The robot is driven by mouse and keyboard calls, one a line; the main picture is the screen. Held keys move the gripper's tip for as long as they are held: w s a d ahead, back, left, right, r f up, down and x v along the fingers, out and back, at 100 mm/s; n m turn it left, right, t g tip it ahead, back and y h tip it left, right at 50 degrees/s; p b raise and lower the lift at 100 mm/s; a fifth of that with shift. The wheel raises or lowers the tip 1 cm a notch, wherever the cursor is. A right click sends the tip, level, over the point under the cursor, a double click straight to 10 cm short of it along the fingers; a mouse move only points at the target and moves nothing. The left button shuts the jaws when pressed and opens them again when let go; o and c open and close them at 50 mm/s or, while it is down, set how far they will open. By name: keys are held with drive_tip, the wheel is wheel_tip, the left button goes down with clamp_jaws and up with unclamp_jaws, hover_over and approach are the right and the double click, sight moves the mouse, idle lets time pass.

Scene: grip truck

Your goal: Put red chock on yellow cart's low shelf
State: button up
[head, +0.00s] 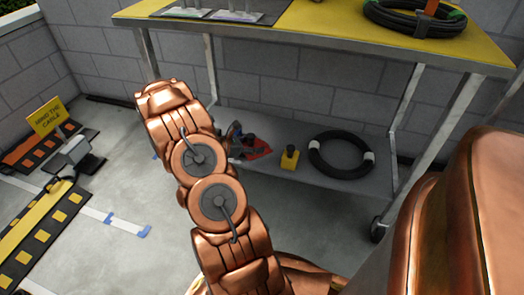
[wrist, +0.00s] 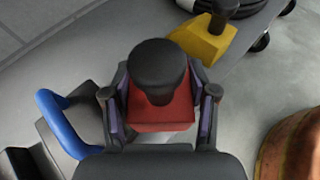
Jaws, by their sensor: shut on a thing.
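The red chock (wrist: 160,115), a red block with a black knob on top, sits between the two fingers of my gripper (wrist: 160,108) in the wrist view. The fingers press on its sides. The yellow cart has a yellow top (head: 310,27) and a grey low shelf (head: 345,184). In the head view my arm reaches to the left part of this shelf and hides most of my gripper. The chock is over the shelf; I cannot tell whether its underside touches it.
A yellow chock (head: 289,160) with a black knob and a black cable coil (head: 313,166) stand on the low shelf to the right. A blue handle (wrist: 62,125) is close left of my gripper in the wrist view. Cart legs (head: 452,122) and the top limit room.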

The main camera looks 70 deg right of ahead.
sight(258, 141)
drive_tip(key=shift+s+d+f+b, duration=0.15)
drive_tip(key=shift+s+d, duration=0.1)
drive_tip(key=shift+d, duration=0.3)
drive_tip(key=shift+s+d+b, duration=0.1)
drive_tip(key=shift+s+d, duration=0.1)
drive_tip(key=shift+d, duration=0.35)
drive_tip(key=shift+s+d+f+b, duration=0.15)
drive_tip(key=shift+s+d, duration=0.1)
drive_tip(key=shift+d, duration=0.3)
drive_tip(key=shift+d+f+b, duration=0.15)
drive_tip(key=shift+f+b, duration=0.8)
drive_tip(key=shift+f, duration=0.7)
drive_tip(key=shift+f, duration=0.1)
drive_tip(key=o, duration=1.6)
drive_tip(key=shift+w+r, duration=0.15)
drive_tip(key=shift+r, duration=0.1)
drive_tip(key=p+v, duration=0.3)
drive_tip(key=v, duration=0.8)
drive_tip(key=shift+w+a+r+p, duration=0.1)
drive_tip(key=shift+a+p, duration=0.3)
drive_tip(key=shift+r, duration=0.1)
